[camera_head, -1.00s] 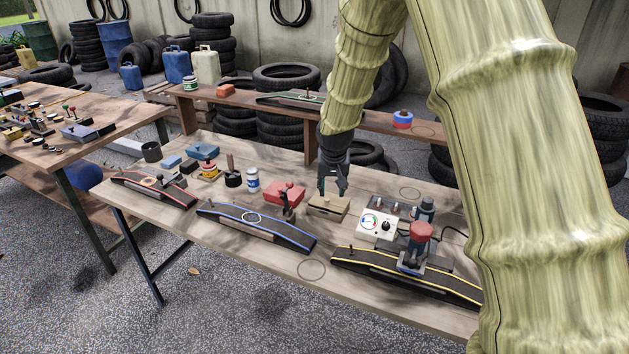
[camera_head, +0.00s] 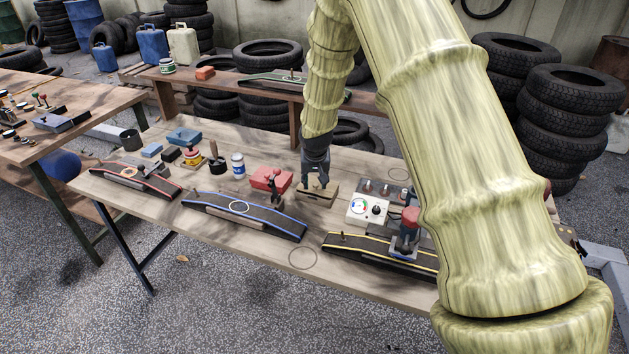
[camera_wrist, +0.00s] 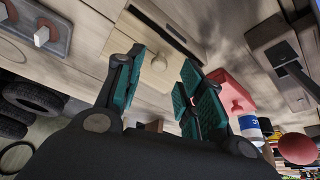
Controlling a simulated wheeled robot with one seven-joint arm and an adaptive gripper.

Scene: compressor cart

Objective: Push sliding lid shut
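A small tan wooden box (camera_head: 327,198) with a sliding lid stands on the workbench, right of a red box.
A red box (camera_head: 270,179) is close on the left; a white panel with a dial (camera_head: 367,210) is close on the right. Ramps with blue (camera_head: 245,215) and yellow (camera_head: 370,251) edges lie in front. A wooden shelf (camera_head: 225,86) runs behind the bench.

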